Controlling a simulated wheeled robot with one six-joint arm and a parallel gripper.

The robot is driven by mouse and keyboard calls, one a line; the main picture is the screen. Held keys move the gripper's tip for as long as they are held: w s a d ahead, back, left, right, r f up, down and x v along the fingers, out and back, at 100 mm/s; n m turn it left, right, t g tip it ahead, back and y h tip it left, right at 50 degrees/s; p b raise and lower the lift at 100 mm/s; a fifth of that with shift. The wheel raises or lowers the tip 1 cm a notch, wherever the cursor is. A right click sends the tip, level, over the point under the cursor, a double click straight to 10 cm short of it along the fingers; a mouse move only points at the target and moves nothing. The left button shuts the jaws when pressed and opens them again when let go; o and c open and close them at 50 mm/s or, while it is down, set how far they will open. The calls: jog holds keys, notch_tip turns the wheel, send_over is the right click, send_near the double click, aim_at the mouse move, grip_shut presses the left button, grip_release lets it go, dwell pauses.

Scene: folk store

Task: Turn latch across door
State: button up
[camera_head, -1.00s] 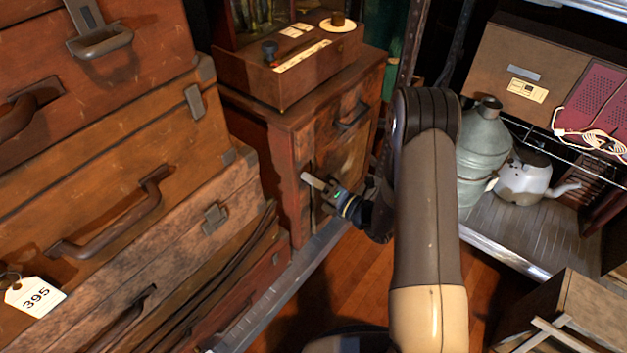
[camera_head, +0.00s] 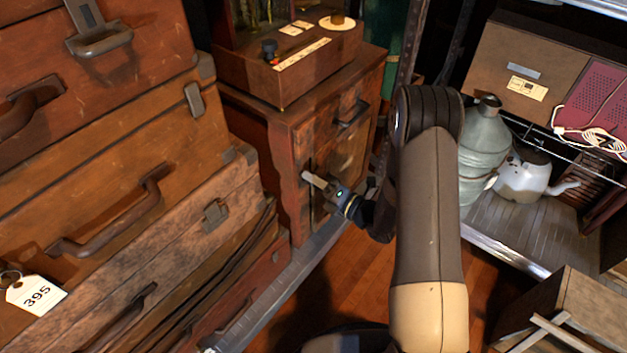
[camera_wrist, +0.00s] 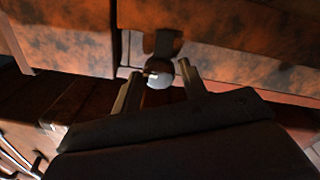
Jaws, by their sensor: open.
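A small wooden cabinet (camera_head: 291,155) stands in the middle of the head view, with its door (camera_head: 345,156) facing right. My gripper (camera_head: 317,184) is at the door's left edge, and it hides that part of the door. In the wrist view my gripper (camera_wrist: 160,74) is open, with one finger on each side of a round, shiny latch knob (camera_wrist: 161,74). A dark plate (camera_wrist: 164,43) sits behind the knob against the wood. I cannot tell whether the fingers touch the knob.
Stacked suitcases (camera_head: 95,150) fill the left side. A wooden box (camera_head: 287,75) stands on the cabinet. On the right, a shelf (camera_head: 510,235) holds a metal jug (camera_head: 484,145) and a white kettle (camera_head: 522,178). Bare floor (camera_head: 345,275) shows below my arm.

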jog(key=v, duration=1)
jog(key=shift+p, duration=0.3)
jog(key=shift+d, duration=0.1)
jog(key=x, duration=1)
jog(key=shift+w+a+b, duration=0.25)
jog(key=shift+a+b, duration=0.1)
jog(key=shift+b, duration=0.1)
